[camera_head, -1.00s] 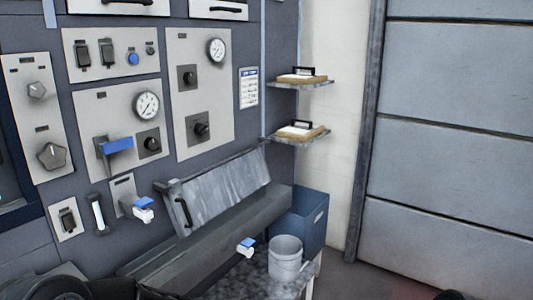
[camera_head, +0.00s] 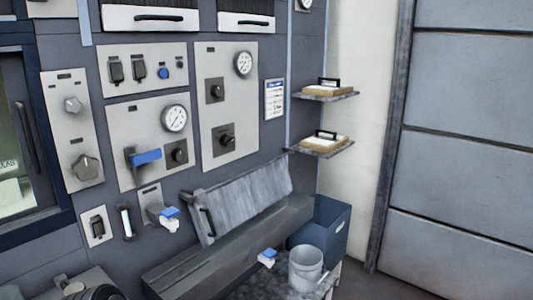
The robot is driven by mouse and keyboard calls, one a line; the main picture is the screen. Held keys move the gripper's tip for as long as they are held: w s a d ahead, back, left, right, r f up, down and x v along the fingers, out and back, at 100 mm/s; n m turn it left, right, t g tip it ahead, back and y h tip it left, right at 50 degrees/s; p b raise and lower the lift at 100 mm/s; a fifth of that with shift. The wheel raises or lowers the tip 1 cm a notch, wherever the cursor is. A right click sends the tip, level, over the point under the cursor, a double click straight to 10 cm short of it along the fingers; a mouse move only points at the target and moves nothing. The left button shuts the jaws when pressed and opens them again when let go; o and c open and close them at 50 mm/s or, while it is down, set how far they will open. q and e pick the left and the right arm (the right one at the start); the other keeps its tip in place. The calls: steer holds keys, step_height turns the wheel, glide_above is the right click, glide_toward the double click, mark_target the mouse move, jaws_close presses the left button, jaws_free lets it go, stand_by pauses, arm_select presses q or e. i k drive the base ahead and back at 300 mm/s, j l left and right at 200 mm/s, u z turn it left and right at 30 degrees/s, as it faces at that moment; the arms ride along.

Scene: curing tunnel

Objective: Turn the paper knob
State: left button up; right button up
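Several knobs show on the wall panels; their labels are too small to read, so I cannot tell which is the paper knob. The narrow left panel has a grey upper knob (camera_head: 73,105) and a larger, many-sided lower knob (camera_head: 85,167). A small black knob (camera_head: 180,153) sits below a gauge (camera_head: 174,118). The taller panel has a black upper knob (camera_head: 215,92) and a black lower knob (camera_head: 226,139). Neither gripper is in view.
A blue lever (camera_head: 147,157) and a blue-and-white fitting (camera_head: 168,217) stick out from the wall. A sloping metal trough (camera_head: 230,245) juts out below. A white bucket (camera_head: 305,270), blue bin (camera_head: 328,228) and two loaded shelves (camera_head: 322,148) stand right. A large grey door (camera_head: 460,140) is far right.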

mark_target(86, 168)
steer(key=u, duration=1.2)
